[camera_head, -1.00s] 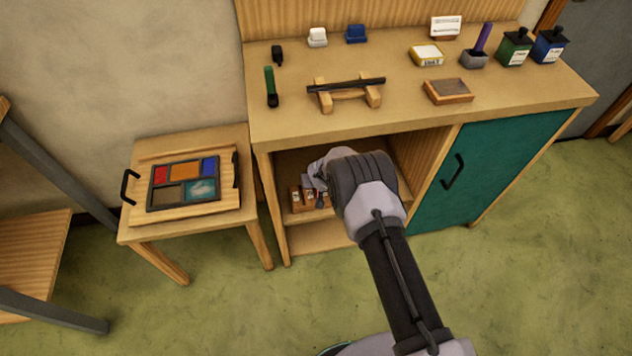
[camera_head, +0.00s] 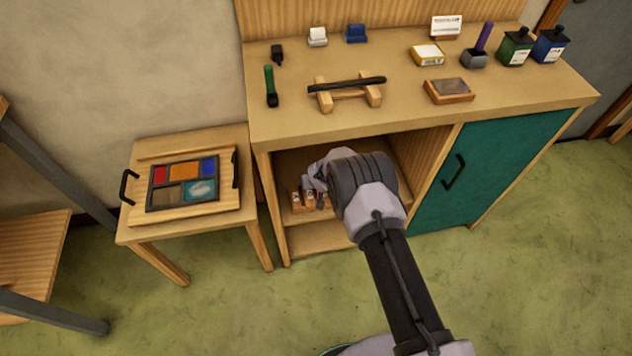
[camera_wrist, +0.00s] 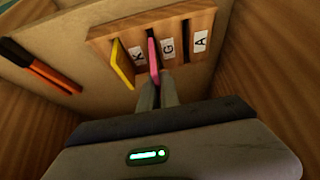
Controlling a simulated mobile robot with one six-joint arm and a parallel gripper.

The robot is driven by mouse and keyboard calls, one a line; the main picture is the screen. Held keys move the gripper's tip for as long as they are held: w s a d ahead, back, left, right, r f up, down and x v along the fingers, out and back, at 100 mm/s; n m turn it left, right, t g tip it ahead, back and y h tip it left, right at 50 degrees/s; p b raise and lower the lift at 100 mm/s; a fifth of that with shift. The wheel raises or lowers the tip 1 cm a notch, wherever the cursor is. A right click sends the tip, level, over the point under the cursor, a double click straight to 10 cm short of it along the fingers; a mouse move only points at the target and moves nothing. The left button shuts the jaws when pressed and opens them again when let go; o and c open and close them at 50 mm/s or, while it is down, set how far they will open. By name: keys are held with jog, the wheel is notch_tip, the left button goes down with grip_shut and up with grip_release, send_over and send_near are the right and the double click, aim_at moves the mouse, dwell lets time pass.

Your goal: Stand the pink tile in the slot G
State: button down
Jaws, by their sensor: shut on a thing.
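The pink tile (camera_wrist: 153,56) is between the fingertips of my gripper (camera_wrist: 158,88) in the wrist view. My gripper is shut on it. The tile is at the wooden slotted rack (camera_wrist: 103,37), between the labels K (camera_wrist: 137,53) and G (camera_wrist: 168,47). I cannot tell how deep it sits in the slot there. An empty dark slot (camera_wrist: 186,44) lies between G and A. A yellow tile (camera_wrist: 122,64) stands left of K. In the head view my wrist reaches into the open cabinet bay and hides the pink tile and part of the rack (camera_head: 297,208).
Wooden cabinet walls (camera_wrist: 270,70) close in on the right of my gripper. An orange and dark piece (camera_wrist: 40,66) lies left of the rack. The cabinet top (camera_head: 290,125) overhangs the bay. A stool with a leaded panel (camera_head: 183,182) stands to the left.

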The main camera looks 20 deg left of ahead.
jog(key=shift+f, duration=1.45)
jog(key=shift+f, duration=0.2)
jog(key=c, duration=1.5)
grip_release()
